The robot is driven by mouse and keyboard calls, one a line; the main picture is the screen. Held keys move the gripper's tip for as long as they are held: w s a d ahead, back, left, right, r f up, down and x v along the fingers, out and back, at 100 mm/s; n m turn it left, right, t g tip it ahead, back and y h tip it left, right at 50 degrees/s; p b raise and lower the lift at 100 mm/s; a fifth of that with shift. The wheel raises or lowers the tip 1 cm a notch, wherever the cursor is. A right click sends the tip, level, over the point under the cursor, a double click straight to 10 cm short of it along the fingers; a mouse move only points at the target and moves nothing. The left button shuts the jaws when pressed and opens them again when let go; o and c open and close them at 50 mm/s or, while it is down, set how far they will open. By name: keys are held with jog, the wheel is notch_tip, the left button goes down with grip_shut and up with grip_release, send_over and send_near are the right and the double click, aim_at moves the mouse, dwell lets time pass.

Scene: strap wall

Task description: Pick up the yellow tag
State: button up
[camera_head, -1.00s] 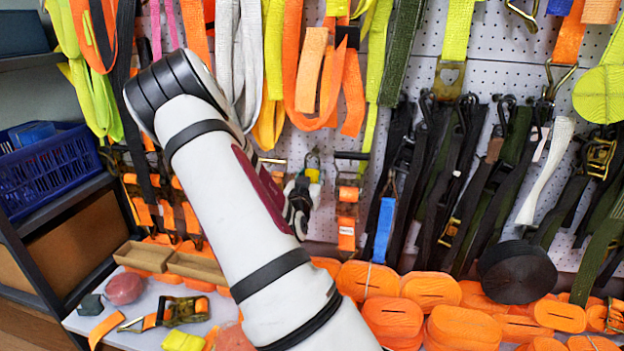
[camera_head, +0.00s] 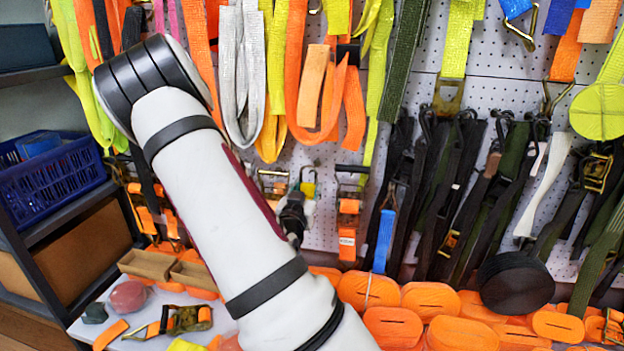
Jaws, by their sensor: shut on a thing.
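A small yellow tag (camera_head: 308,189) shows in front of the pegboard, below the hanging straps and left of an orange ratchet strap. My gripper (camera_head: 294,213) is a dark shape just below and left of the tag, partly hidden behind my white arm. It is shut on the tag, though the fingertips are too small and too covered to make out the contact.
Dark straps (camera_head: 450,190) hang on the pegboard (camera_head: 327,225) to the right. Orange strap rolls (camera_head: 460,333) cover the shelf below. A blue basket (camera_head: 52,175) stands at left. Wooden trays (camera_head: 147,264) and a round reddish object (camera_head: 129,296) lie at lower left.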

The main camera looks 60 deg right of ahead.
jog(key=v, duration=0.5)
jog(key=shift+w+p, duration=0.1)
jog(key=shift+p, duration=0.2)
jog(key=shift+a+r+p, duration=0.2)
jog(key=shift+a+p, duration=0.05)
jog(key=shift+p, duration=0.45)
jog(key=shift+s+a+p, duration=0.2)
jog(key=shift+a+p, duration=0.2)
jog(key=shift+p, duration=0.75)
jog(key=p, duration=0.5)
send_near(307, 189)
jog(key=shift+s+a+f, duration=0.15)
jog(key=shift+a+f, duration=0.05)
jog(key=shift+f, duration=0.05)
